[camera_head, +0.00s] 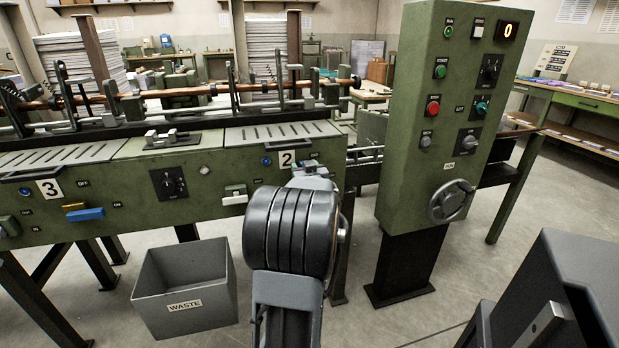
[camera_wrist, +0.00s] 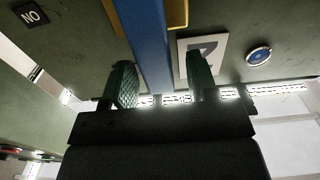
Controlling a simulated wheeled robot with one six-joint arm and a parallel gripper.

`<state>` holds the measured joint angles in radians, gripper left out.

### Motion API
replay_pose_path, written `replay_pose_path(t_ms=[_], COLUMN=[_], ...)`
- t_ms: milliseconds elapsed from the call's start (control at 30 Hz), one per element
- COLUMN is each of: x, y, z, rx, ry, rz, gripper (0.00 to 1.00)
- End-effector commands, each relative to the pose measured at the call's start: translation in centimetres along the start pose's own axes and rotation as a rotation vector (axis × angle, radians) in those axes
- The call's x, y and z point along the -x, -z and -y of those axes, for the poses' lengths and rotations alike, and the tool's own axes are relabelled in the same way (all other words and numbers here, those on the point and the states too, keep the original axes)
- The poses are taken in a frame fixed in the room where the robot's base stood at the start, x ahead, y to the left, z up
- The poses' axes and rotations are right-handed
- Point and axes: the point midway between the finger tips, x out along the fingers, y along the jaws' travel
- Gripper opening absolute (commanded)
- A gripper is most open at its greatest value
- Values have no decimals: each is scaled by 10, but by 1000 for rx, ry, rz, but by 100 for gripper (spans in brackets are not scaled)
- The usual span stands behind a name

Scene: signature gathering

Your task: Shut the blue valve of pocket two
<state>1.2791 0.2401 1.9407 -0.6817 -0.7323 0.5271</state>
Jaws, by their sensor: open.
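In the wrist view, a blue valve handle (camera_wrist: 146,40) runs from the top edge down between the two green fingers of my gripper (camera_wrist: 162,82). The gripper is open, with a finger on each side of the handle; I cannot tell whether either touches it. A yellow part (camera_wrist: 178,14) shows beside the handle. A white number plate (camera_wrist: 213,48) is partly hidden by the right finger. In the head view, the plate "2" (camera_head: 286,159) shows on the green machine, and my arm hides the blue valve below it.
Pocket three's plate (camera_head: 48,188) and blue valve (camera_head: 86,214) are at the left. A white lever (camera_head: 235,195) is left of my arm. A grey waste bin (camera_head: 185,292) stands on the floor. A green control cabinet (camera_head: 440,115) with a handwheel (camera_head: 451,201) stands to the right.

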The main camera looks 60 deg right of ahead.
Motion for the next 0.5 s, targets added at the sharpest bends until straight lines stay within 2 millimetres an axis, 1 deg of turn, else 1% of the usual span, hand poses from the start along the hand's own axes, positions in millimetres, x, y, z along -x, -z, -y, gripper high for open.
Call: replay_pose_path(t_ms=[167,400,500], x=[32,81,98], y=[2,3,2], z=[-1,-2,-2], rx=[1,1,1], ry=[-4,-5,-5], rz=[1,-1,1], gripper=[53,53,53])
